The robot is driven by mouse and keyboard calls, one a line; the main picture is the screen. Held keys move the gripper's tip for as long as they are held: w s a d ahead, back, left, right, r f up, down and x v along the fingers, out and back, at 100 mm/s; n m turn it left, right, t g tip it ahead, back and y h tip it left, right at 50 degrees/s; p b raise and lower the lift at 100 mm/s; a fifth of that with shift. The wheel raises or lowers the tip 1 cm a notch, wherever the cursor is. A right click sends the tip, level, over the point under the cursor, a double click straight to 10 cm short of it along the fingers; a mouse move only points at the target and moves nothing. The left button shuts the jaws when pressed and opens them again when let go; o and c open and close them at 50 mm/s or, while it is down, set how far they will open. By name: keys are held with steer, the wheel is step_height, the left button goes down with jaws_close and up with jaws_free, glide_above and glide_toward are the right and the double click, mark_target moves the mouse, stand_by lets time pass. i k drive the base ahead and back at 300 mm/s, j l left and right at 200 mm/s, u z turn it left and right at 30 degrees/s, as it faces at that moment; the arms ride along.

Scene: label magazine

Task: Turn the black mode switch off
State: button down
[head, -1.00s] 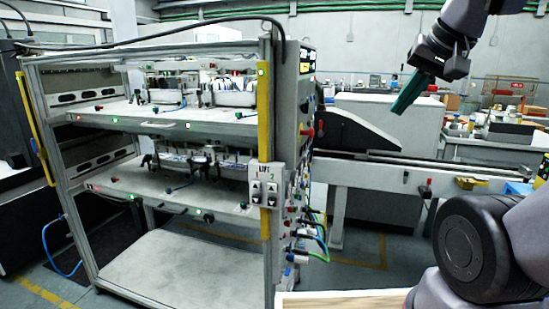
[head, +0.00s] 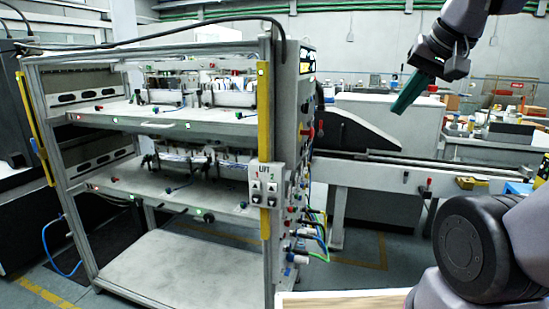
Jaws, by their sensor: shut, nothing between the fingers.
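My gripper (head: 403,102) is at the upper right, pointing down and left. Its teal fingers are together, with nothing between them. It hangs in the air, apart from the machine rack, to the right of the rack's side panel (head: 308,60). A small control box labelled LIFT (head: 265,188) is on the rack's front right post and carries small dark switches. The side panel also bears several knobs and buttons, seen at a steep angle. I cannot tell which of these is the black mode switch, nor its position.
The rack has an upper shelf (head: 150,123) and a lower shelf (head: 150,190) with fixtures. A yellow bar (head: 264,110) runs down its front post. Hoses (head: 318,235) stick out from its right side. A conveyor (head: 390,178) lies behind. Open air separates gripper and rack.

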mark_target(304, 108)
steer(key=l+u, duration=0.3)
steer(key=l, duration=0.4)
steer(key=l+u, duration=0.3)
steer(key=l, duration=0.4)
steer(key=k+l+u, duration=0.1)
steer(key=l+u, duration=0.2)
steer(key=l, duration=0.4)
